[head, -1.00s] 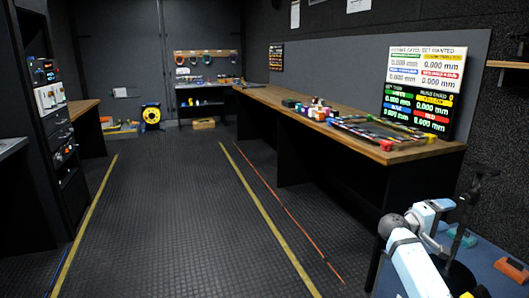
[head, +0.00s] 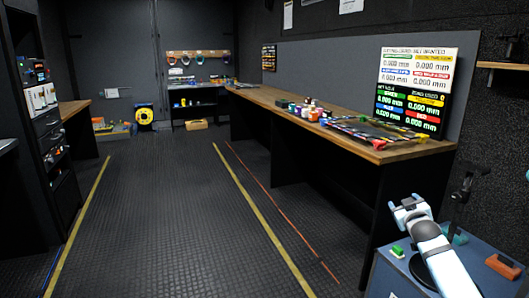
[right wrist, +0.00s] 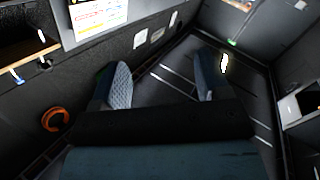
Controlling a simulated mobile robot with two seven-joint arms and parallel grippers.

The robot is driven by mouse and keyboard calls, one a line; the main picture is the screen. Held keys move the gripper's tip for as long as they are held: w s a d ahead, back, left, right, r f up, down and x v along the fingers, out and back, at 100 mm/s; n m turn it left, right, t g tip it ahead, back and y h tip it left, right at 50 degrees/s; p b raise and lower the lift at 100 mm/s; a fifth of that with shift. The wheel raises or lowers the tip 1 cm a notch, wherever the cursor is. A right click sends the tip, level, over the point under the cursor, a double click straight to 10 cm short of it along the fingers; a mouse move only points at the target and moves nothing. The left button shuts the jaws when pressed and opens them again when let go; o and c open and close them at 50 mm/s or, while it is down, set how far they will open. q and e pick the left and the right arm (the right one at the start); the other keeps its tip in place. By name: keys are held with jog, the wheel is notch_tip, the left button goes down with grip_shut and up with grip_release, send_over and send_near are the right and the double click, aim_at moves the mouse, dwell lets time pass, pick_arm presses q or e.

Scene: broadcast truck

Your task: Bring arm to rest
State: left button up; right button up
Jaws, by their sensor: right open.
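My right arm, white and pale blue, rises from the lower right of the head view. My right gripper (head: 408,203) is at its upper end, open, with nothing visible between its fingers. It is in front of the workbench's near end and above a blue-grey surface. In the right wrist view the two fingers of the gripper (right wrist: 162,80) stand wide apart and empty, with the dark floor and wall beyond them. My left gripper is in neither view.
A long wooden workbench (head: 340,141) runs along the right wall, with coloured items and a screen (head: 410,108). A green block (head: 397,251) and an orange-red block (head: 503,266) lie on the blue-grey surface (head: 470,258). The dark floor (head: 170,220) in the middle is clear.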

jog(key=s+a+f+n+y+b, duration=0.15)
jog(key=s+a+f+y, duration=0.3)
jog(key=s+a, duration=0.7)
jog(key=s+a+f+y+b, duration=0.2)
jog(key=s+a+f+y, duration=0.3)
jog(key=s+a, duration=0.7)
jog(key=s+a+r+y+b, duration=0.1)
jog(key=s+a, duration=0.2)
jog(key=s, duration=0.4)
jog(key=s+a+r+m+y, duration=0.15)
jog(key=s+a, duration=0.25)
jog(key=s, duration=0.4)
jog(key=s+a+r+b, duration=0.1)
jog(key=s+a+r, duration=0.15)
jog(key=s, duration=0.45)
pick_arm(q)
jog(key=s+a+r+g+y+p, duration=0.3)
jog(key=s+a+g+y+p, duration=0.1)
jog(key=p, duration=3.4)
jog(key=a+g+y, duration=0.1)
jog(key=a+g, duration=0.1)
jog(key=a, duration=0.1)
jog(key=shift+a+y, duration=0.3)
pick_arm(e)
jog(key=s+d+r+g+h, duration=0.3)
jog(key=d+r+g+h, duration=0.2)
jog(key=d+r+g, duration=0.1)
jog(key=shift+s+d+h, duration=0.4)
jog(key=shift+d, duration=0.15)
